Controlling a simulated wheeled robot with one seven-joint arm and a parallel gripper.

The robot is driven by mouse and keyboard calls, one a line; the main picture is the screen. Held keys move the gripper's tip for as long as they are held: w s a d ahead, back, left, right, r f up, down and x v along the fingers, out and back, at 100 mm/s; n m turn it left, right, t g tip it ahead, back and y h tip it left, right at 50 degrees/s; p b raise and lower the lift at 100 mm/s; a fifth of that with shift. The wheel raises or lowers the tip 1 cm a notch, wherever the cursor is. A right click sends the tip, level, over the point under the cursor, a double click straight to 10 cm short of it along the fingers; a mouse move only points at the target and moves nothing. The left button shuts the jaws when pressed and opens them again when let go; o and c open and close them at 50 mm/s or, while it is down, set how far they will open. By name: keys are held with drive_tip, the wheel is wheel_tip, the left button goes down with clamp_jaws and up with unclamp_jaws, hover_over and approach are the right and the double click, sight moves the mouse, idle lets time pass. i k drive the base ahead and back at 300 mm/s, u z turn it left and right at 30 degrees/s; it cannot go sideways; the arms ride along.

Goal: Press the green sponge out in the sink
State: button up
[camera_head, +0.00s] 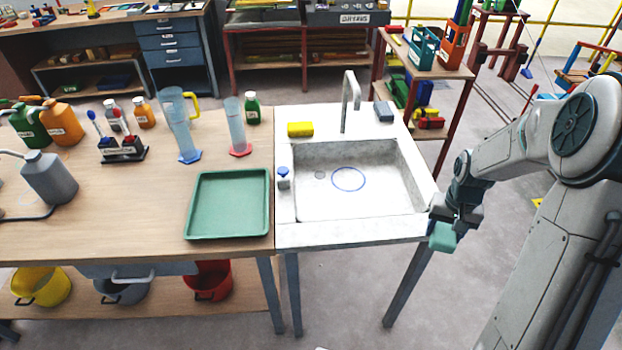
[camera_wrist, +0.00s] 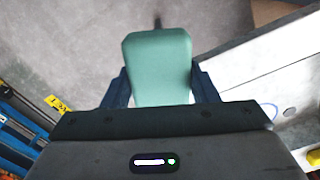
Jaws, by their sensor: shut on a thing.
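The green sponge (camera_head: 442,237) is held in my gripper (camera_head: 445,222), just off the front right corner of the sink unit and apart from the basin. In the wrist view the sponge (camera_wrist: 158,66) sits between the two dark fingers of my gripper (camera_wrist: 160,88), which are shut on it. The sink (camera_head: 307,213) is a pale basin with a blue ring (camera_head: 348,179) drawn on its floor and a drain (camera_head: 320,175) beside the ring. The basin is empty. Part of the sink unit (camera_wrist: 265,75) shows at the right of the wrist view.
A yellow sponge (camera_head: 300,129) and a grey-blue block (camera_head: 383,111) lie on the sink's back ledge, with the tap (camera_head: 346,100) between them. A blue-topped dispenser (camera_head: 284,178) stands on the left rim. A green tray (camera_head: 228,232) lies on the wooden bench left of the sink.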

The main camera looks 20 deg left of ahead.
sight(348, 179)
drive_tip(key=u, duration=0.6)
drive_tip(key=i, duration=0.95)
drive_tip(key=u, duration=0.15)
